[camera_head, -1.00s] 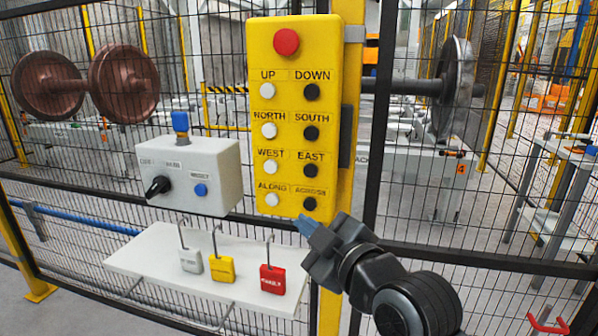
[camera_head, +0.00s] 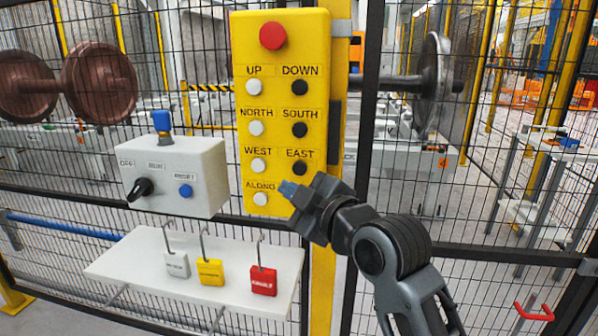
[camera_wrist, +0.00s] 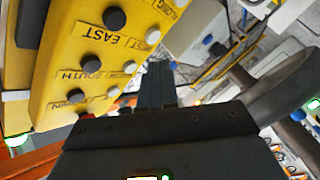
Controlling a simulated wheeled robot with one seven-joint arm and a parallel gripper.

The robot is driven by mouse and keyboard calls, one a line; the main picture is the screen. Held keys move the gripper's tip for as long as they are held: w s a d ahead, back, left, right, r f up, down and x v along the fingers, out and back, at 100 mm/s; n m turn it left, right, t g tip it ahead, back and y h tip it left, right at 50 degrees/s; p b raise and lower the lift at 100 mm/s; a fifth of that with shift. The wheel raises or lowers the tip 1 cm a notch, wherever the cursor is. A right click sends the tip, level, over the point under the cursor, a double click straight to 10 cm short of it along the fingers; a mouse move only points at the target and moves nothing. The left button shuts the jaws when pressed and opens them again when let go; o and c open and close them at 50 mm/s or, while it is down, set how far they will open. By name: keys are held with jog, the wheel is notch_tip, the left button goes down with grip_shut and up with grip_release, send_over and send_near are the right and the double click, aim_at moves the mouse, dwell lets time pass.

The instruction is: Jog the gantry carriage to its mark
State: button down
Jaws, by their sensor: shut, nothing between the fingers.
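The yellow pendant (camera_head: 280,30) hangs on the fence post with a red stop button (camera_head: 273,36) on top. White buttons UP, NORTH, WEST and ALONG (camera_head: 260,199) run down its left side. Black DOWN (camera_head: 300,88), SOUTH (camera_head: 299,130) and EAST (camera_head: 299,168) run down its right side. The wrist view shows the shut fingers (camera_wrist: 158,84) beside the tilted pendant (camera_wrist: 75,60). The carriage cannot be made out.
A grey box (camera_head: 190,165) with a black knob, a blue button and a blue-topped key or switch is left of the pendant. A white shelf (camera_head: 130,265) below holds several padlocks. Mesh fence stands behind; wheelsets (camera_head: 100,80) lie beyond it.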

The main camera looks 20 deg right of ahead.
aim_at(301, 174)
jog(key=shift+w+d+b, duration=0.35)
jog(key=shift+w+d, duration=0.6)
jog(key=shift+w, duration=0.3)
jog(key=shift+w+d+b, duration=0.35)
jog(key=shift+w+d, duration=0.55)
jog(key=shift+w, duration=0.35)
jog(key=shift+w+d, duration=0.25)
jog(key=shift+w, duration=0.1)
jog(key=shift+w+d+b, duration=0.25)
jog(key=shift+w+b, duration=0.05)
dwell(2.2)
jog(key=shift+s, duration=0.1)
dwell(1.4)
jog(key=shift+s+a, duration=0.5)
jog(key=shift+s, duration=0.1)
jog(key=shift+s+a+p, duration=0.4)
jog(key=shift+s+a, duration=0.35)
jog(key=shift+s, duration=0.25)
jog(key=shift+s+a+p, duration=0.35)
jog(key=shift+s+a, duration=0.4)
jog(key=shift+s, duration=0.25)
